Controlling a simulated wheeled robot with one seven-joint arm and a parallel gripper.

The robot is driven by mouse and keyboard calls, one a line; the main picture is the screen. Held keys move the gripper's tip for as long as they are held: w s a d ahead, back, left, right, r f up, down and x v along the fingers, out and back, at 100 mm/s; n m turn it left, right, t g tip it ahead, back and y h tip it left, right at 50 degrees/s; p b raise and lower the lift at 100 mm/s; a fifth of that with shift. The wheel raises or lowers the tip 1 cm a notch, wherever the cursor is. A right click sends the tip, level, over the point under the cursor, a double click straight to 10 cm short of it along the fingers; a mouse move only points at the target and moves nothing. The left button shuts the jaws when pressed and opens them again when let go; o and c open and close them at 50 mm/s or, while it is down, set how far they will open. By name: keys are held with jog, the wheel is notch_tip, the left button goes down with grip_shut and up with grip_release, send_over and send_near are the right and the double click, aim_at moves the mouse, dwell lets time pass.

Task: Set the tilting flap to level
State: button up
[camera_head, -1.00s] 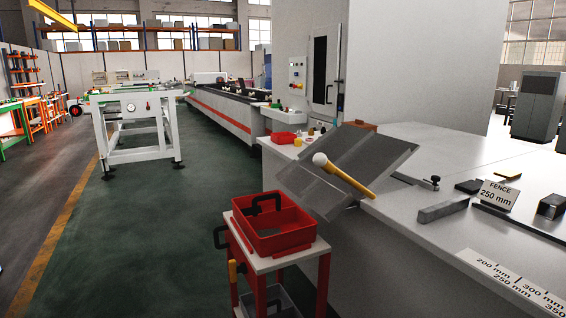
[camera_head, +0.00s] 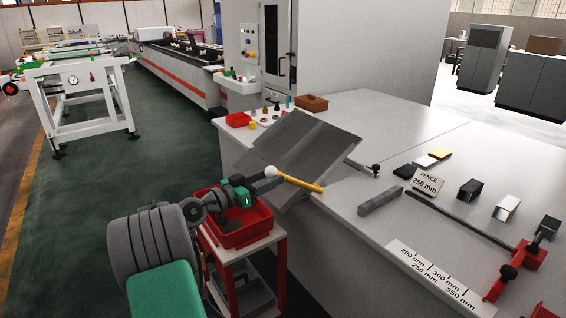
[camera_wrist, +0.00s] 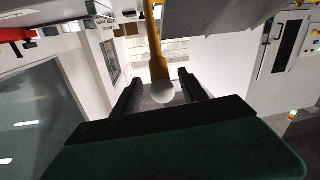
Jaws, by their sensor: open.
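The tilting flap (camera_head: 305,147) is a grey plate at the near left end of the light grey table. It is tilted, its lower side toward the front left. A yellow handle (camera_head: 302,184) with a white ball knob (camera_head: 271,171) sticks out to the left from its lower edge. My gripper (camera_head: 266,180) is at the knob end of the handle. In the wrist view, the open fingers of my gripper (camera_wrist: 160,84) are on either side of the white knob (camera_wrist: 162,92), with a gap visible on both sides. The yellow handle (camera_wrist: 153,45) runs away beyond it.
A red tote (camera_head: 238,230) on a small red-framed stand is just below my gripper. The table holds a grey bar (camera_head: 380,200), a "FENCE 250 mm" sign (camera_head: 428,182), a millimetre scale (camera_head: 436,275) and a red clamp (camera_head: 515,270). Green floor is open at left.

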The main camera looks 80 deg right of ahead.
jog(key=p+x, duration=0.1)
jog(key=x, duration=0.5)
jog(key=shift+c, duration=0.5)
grip_shut()
dwell(0.8)
